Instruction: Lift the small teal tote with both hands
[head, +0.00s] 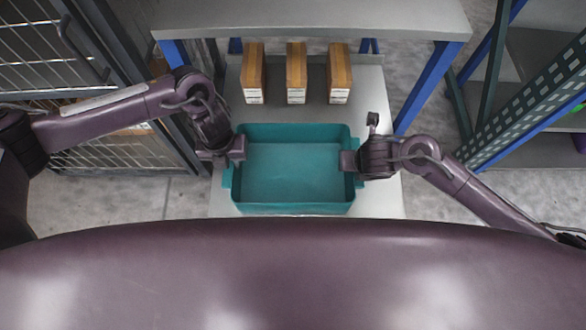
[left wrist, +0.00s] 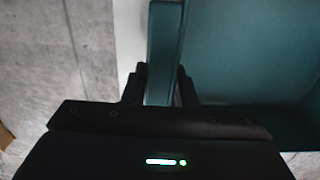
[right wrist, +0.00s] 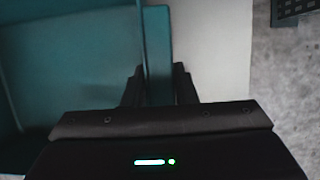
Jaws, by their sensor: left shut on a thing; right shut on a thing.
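The small teal tote (head: 292,209) is an empty open-top bin in the middle of the head view, over the grey shelf surface. My left gripper (head: 234,152) is shut on its left wall; the left wrist view shows the fingers (left wrist: 160,88) on both sides of the teal wall (left wrist: 163,50). My right gripper (head: 350,161) is shut on its right wall; the right wrist view shows the fingers (right wrist: 158,88) on both sides of that wall (right wrist: 157,45). The tote looks level. I cannot tell whether its bottom touches the shelf.
Three brown boxes (head: 297,73) stand in a row behind the tote on the grey shelf (head: 375,100). An upper grey shelf (head: 310,18) with blue posts (head: 428,85) hangs above them. A wire cage (head: 125,155) stands at left, a green rack post (head: 525,100) at right.

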